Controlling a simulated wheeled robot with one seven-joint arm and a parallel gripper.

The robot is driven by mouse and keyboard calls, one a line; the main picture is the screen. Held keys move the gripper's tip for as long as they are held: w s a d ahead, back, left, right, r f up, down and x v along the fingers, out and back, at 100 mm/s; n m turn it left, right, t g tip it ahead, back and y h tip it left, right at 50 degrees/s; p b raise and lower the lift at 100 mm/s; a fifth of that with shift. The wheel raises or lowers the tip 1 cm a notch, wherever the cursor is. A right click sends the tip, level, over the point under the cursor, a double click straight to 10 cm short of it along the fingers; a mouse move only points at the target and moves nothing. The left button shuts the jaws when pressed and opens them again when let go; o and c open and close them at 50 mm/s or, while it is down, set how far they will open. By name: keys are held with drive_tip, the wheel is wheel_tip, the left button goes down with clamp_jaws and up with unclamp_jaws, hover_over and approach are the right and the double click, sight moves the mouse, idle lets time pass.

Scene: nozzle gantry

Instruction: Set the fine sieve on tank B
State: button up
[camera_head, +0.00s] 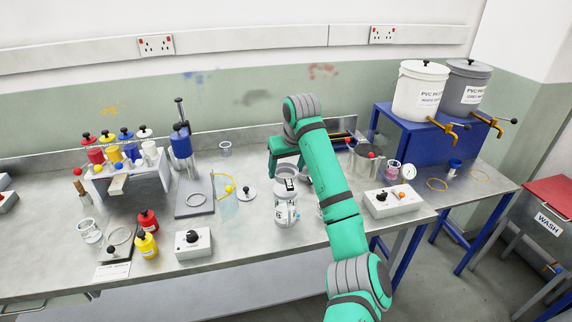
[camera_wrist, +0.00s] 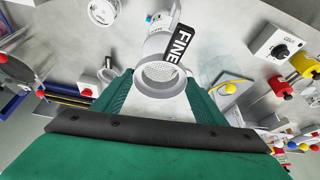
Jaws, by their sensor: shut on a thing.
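My gripper (camera_head: 284,160) is shut on the fine sieve (camera_wrist: 158,76), a pale ring with mesh and a black tag reading FINE, seen close between my fingers in the wrist view. In the head view the sieve (camera_head: 291,174) shows partly, low over the bench and just behind a clear-and-white jar (camera_head: 286,212). Two large lidded tanks stand at the right, a white tank (camera_head: 419,90) and a grey tank (camera_head: 466,88), each with a brass tap. Their labels begin with PVC; I cannot read which is tank B.
The tanks stand on a blue stand (camera_head: 406,122). A switch box (camera_head: 393,200), a metal pot (camera_head: 362,160) and a pink cup (camera_head: 392,170) are right of my arm. A colour bottle rack (camera_head: 126,180) and a stand with a blue cylinder (camera_head: 183,150) are at the left.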

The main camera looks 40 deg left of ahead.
sight(287, 180)
drive_tip(key=shift+s+d+f, duration=0.1)
drive_tip(key=shift+d+f, duration=0.05)
drive_tip(key=shift+f, duration=2.2)
drive_tip(key=shift+a, duration=0.2)
drive_tip(key=shift+d, duration=0.15)
drive_tip(key=shift+f, duration=0.55)
drive_tip(key=o, duration=0.8)
drive_tip(key=shift+c, duration=0.2)
drive_tip(key=shift+v, duration=5.5)
